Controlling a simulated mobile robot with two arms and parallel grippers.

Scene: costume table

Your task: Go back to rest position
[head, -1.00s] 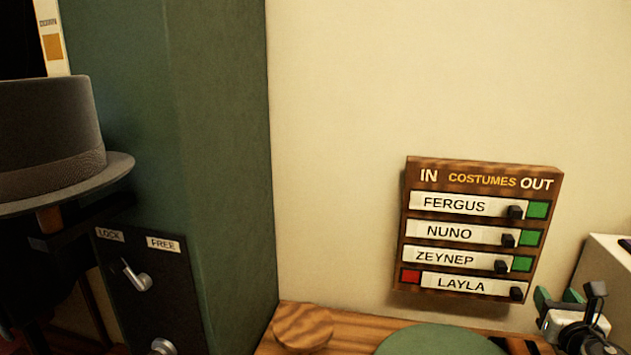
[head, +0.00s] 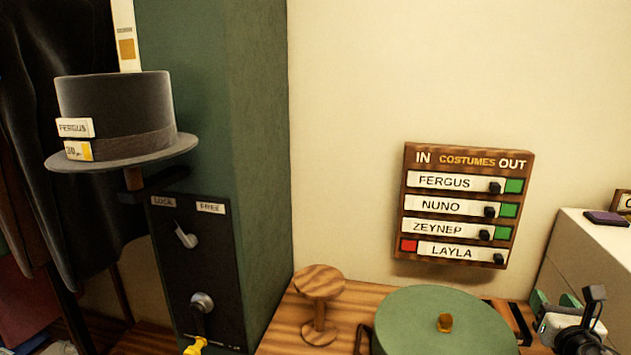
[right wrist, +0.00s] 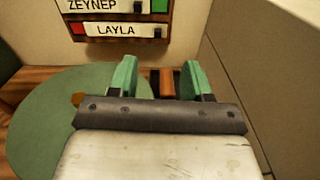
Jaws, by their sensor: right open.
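My right gripper (head: 556,303) is at the lower right of the head view, beside the green round disc (head: 410,310) on the wooden table. In the right wrist view its two green fingers (right wrist: 158,78) stand apart with nothing between them. The costumes board (head: 462,205) hangs on the wall beyond it. Green shows at the right of the Fergus, Nuno and Zeynep rows, and red at the left of the Layla row. My left gripper is not in view.
A grey hat (head: 115,115) with a Fergus tag sits on a stand at left. A small wooden stand (head: 319,285) is left of the disc. A pale box (head: 590,255) stands at right.

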